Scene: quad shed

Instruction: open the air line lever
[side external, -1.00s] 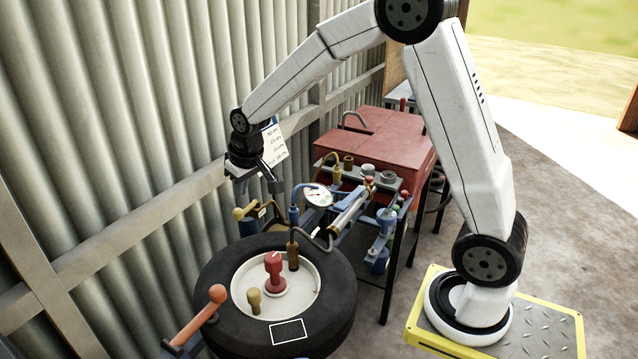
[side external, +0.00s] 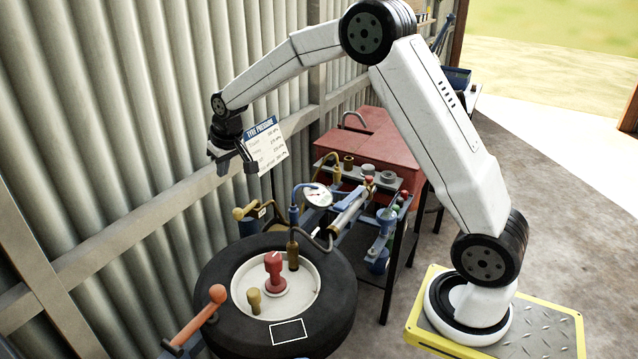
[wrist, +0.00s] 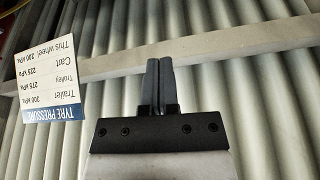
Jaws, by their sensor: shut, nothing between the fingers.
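A brass-yellow lever handle (side external: 246,210) stands on a blue fitting by the corrugated wall, behind the tyre. A longer lever with an orange grip (side external: 203,314) slants up at the lower left. I cannot tell from the pictures which one is the air line lever. My gripper (side external: 236,160) is in front of the wall, above the brass-yellow handle and clear of it. In the wrist view, its two dark fingers (wrist: 159,80) are together with nothing between them. That view shows only the wall and a sign, with no lever.
The tyre (side external: 335,320) lies flat, with a red knob (side external: 274,268) and brass fittings on its hub. A gauge (side external: 317,195) and hoses stand behind it. A tyre pressure sign (side external: 266,147) hangs close beside my gripper. A red bench (side external: 375,140) is farther back.

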